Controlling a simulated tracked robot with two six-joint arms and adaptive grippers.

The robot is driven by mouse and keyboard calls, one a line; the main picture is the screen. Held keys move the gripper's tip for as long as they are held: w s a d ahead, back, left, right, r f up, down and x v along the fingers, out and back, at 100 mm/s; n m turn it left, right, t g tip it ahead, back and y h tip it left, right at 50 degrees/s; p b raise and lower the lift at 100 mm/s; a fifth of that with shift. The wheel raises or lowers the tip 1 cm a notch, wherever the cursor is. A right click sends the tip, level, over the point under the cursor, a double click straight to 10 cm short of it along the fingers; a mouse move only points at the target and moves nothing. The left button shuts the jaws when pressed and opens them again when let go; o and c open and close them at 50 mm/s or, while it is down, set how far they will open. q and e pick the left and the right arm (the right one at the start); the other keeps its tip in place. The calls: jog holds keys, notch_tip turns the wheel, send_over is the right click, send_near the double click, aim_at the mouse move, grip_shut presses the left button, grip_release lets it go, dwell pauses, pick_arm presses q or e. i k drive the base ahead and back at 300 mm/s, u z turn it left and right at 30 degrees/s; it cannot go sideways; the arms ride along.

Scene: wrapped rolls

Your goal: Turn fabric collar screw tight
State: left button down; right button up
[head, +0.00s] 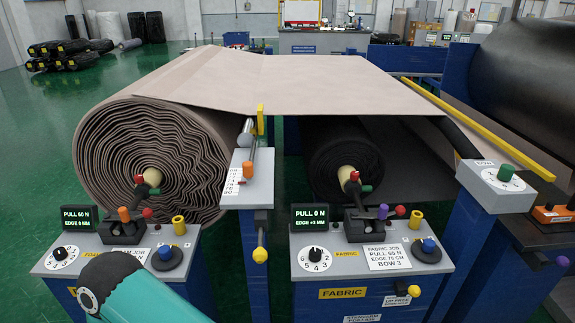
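The fabric stand (372,258) carries a yellow FABRIC label and a display (311,218) reading PULL 0 N, EDGE +3 MM. Behind it a dark roll (325,155) has a cream core end (345,177) with a small red knob (354,176) and a green-tipped handle (366,188). A teal arm link of mine enters at the lower left; neither gripper shows.
A left stand (180,262) has a display reading PULL 60 N and similar knobs, before a large beige roll (140,155). Beige sheet spans both rolls. A narrow post (262,196) stands between the stands. A grey box (500,188) with a green knob is at right.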

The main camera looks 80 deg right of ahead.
aim_at(355, 175)
jog(key=u, duration=0.5)
jog(key=k, duration=1.4)
jog(key=u, duration=0.8)
jog(key=i, duration=0.15)
jog(key=z, duration=3)
jog(key=k, duration=0.5)
jog(key=z, duration=0.2)
jog(key=i, duration=1.5)
jog(key=u, duration=0.25)
